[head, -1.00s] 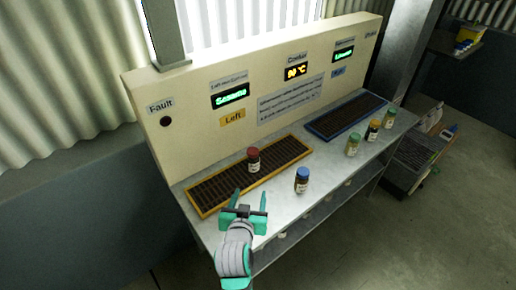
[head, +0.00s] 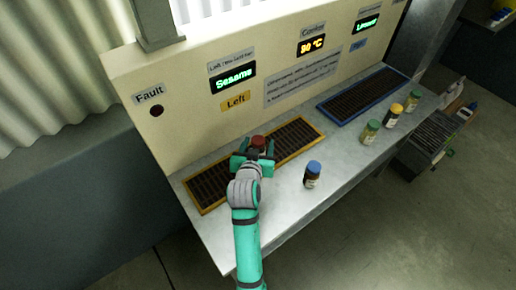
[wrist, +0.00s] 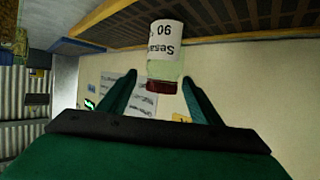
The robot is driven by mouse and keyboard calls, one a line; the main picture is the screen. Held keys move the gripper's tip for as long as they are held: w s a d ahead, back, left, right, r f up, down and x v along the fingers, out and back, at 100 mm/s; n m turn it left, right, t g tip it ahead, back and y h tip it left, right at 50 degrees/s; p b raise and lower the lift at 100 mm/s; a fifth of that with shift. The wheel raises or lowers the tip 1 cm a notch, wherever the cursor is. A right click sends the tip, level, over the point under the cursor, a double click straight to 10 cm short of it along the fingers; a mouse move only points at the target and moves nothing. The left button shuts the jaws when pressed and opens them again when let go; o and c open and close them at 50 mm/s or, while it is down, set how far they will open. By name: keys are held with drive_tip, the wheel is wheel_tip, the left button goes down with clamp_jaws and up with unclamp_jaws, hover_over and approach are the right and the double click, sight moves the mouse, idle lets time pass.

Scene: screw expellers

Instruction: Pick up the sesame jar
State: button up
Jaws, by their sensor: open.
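The sesame jar has a red lid (head: 259,141) and stands on the yellow-framed left grate (head: 206,207) in the head view. In the wrist view, which is upside down, the jar (wrist: 166,42) shows a white label reading "Sesa" and "90", with its red lid toward me. My gripper (head: 252,160) is open just in front of the jar in the head view and hides its lower part. In the wrist view the gripper (wrist: 159,77) has one finger on each side of the lid end, with gaps visible. It holds nothing.
A blue-lidded jar (head: 312,175) stands on the metal bench to the right of my arm. Several other jars, including a green-lidded one (head: 370,132) and a yellow-lidded one (head: 393,115), stand farther right. Behind is the cream panel (head: 180,85) with a "Sesame" display. A blue-framed grate (head: 332,116) lies right.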

drive_tip(key=shift+x, duration=2.7)
drive_tip(key=shift+a+r, duration=0.1)
drive_tip(key=shift+c, duration=0.5)
